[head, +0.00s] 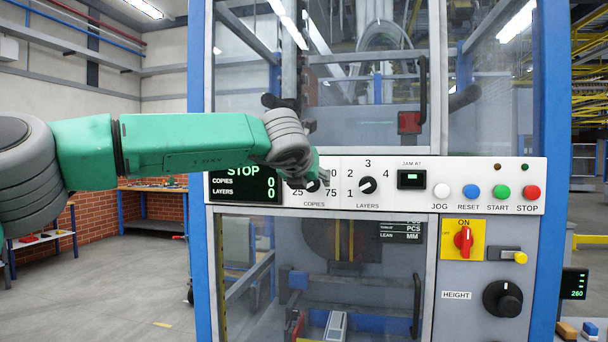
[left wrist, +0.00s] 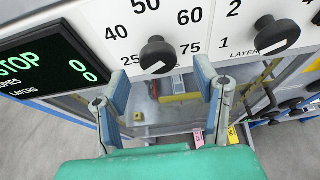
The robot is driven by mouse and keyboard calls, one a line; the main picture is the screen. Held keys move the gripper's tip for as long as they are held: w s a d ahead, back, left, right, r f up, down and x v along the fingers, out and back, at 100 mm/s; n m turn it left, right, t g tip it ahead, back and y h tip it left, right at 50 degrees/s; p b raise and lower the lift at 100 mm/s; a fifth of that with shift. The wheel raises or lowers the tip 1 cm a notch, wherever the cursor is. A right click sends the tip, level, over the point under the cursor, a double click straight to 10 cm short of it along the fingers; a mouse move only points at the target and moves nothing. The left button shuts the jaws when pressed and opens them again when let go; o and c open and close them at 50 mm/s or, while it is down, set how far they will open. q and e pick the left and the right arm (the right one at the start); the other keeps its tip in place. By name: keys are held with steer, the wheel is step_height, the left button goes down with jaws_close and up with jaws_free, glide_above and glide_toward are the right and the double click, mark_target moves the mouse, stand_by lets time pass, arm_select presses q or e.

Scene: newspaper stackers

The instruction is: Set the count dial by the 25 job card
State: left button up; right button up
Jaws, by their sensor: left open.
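The copies dial (head: 313,186) is a black knob on the white control panel, ringed by printed numbers; my left gripper partly covers it in the head view. In the left wrist view the copies dial (left wrist: 157,56) shows whole, with 25, 40, 50, 60 and 75 around it. I cannot clearly read which number it points to. My left gripper (head: 316,178) is open at the dial. In the left wrist view its two fingers (left wrist: 160,82) stand apart, below and either side of the knob. The display (head: 245,184) reads STOP, copies 0, layers 0. I cannot make out a 25 job card. My right gripper is out of view.
The layers dial (head: 367,186) sits close right of the copies dial. Further right are the jog, reset, start and stop buttons (head: 532,192), a red switch (head: 464,240) and a height knob (head: 503,298). A door handle (head: 422,90) stands above the panel.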

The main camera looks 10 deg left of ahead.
arm_select(q)
steer(key=v, duration=0.7)
steer(key=shift+s, duration=0.25)
